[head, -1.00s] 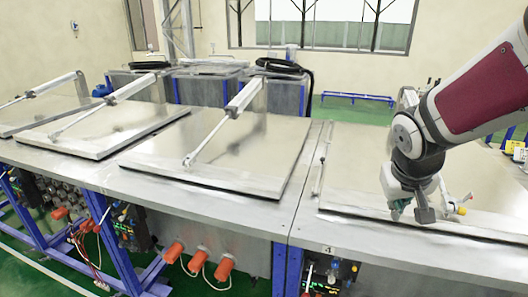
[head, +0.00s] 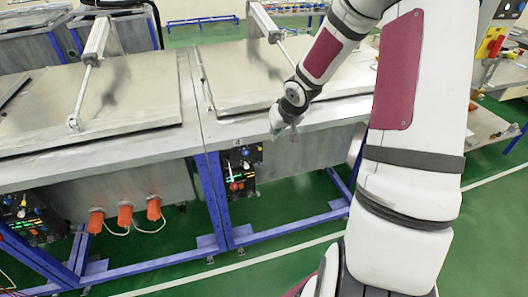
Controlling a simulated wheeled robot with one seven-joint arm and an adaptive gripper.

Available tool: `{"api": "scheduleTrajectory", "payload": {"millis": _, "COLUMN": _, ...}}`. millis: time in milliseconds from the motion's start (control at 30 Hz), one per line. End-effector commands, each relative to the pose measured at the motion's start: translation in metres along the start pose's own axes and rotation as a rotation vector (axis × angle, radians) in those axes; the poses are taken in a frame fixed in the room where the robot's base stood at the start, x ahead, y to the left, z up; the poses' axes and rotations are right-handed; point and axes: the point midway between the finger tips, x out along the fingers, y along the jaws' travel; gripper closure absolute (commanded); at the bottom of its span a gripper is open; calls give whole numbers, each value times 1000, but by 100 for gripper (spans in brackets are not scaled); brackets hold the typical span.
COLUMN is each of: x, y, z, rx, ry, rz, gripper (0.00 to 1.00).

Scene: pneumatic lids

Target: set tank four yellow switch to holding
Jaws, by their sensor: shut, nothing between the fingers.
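Tank four's control panel (head: 240,170) is a small dark panel on the front of the right-hand tank, below its metal rim, beside a blue leg. It carries small lights, knobs and a pale lever with a red part. The yellow switch is too small to make out, so its position cannot be read. My gripper (head: 285,136) is shut and empty. In the picture it is above and to the right of the panel, near the tank's front edge, and appears apart from the panel.
Tank four's lid (head: 240,85) lies closed, with a pneumatic cylinder (head: 264,22) above it. The neighbouring tank has a closed lid (head: 140,95), orange plugs (head: 125,214) and its own panel (head: 30,222). Blue frame legs (head: 215,200) stand beside the panel. Green floor in front is clear.

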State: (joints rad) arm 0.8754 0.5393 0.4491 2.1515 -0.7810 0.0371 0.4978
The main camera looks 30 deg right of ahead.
Motion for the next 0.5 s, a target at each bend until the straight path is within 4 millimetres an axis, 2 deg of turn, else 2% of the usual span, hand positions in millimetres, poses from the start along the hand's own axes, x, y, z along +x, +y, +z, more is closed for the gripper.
{"api": "scheduleTrajectory", "payload": {"millis": 333, "x": 3, "y": -1, "z": 0, "rx": -1, "ry": 0, "rz": 0, "gripper": 100}}
{"api": "scheduleTrajectory", "payload": {"millis": 500, "x": 23, "y": -2, "z": -1, "rx": -2, "ry": -1, "rz": -1, "gripper": 100}}
